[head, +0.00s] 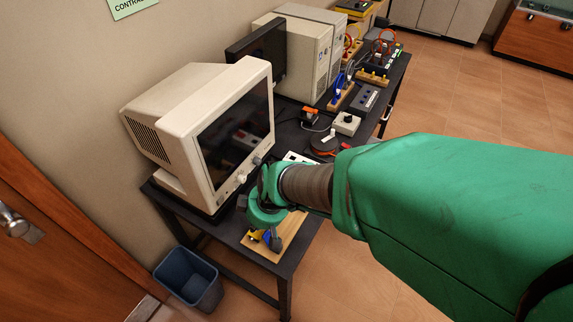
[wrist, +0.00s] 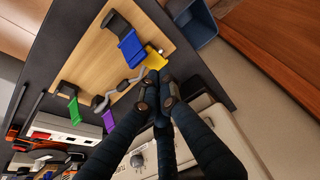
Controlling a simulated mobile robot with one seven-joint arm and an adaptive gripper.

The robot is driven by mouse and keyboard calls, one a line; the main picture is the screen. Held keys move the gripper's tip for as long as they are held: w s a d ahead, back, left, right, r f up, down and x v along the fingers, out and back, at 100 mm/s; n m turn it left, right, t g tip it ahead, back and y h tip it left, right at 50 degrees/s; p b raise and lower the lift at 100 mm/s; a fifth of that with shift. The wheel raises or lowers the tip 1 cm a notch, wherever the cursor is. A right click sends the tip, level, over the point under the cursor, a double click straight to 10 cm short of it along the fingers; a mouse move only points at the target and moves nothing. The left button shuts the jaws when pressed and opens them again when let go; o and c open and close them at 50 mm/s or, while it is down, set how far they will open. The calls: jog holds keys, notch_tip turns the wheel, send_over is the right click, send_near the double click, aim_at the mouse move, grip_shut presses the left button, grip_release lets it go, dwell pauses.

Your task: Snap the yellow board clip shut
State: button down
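The yellow board clip (wrist: 154,57) sits at the edge of a light wooden board (wrist: 92,62) in the wrist view. In the head view the yellow clip (head: 255,236) shows small at the board's near end. I cannot tell its lid angle. My gripper (wrist: 158,88) has dark fingers drawn together, with tips just below the yellow clip; the fingers hide its lower part. Whether they touch is unclear. A blue clip (wrist: 131,47) stands open beside it. A green clip (wrist: 67,90) and a purple clip (wrist: 108,121) sit on other edges of the board.
A bent grey bar (wrist: 122,85) lies across the board near my fingers. The beige monitor (head: 200,130) stands close beside my gripper on the dark table (head: 177,207). Other devices line the table behind. A blue bin (head: 190,280) stands on the floor below.

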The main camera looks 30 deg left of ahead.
jog(key=shift+r, duration=0.4)
jog(key=shift+d+r, duration=0.2)
jog(key=shift+r, duration=0.3)
jog(key=v, duration=1)
jog(key=shift+r, duration=0.35)
jog(key=shift+d, duration=0.1)
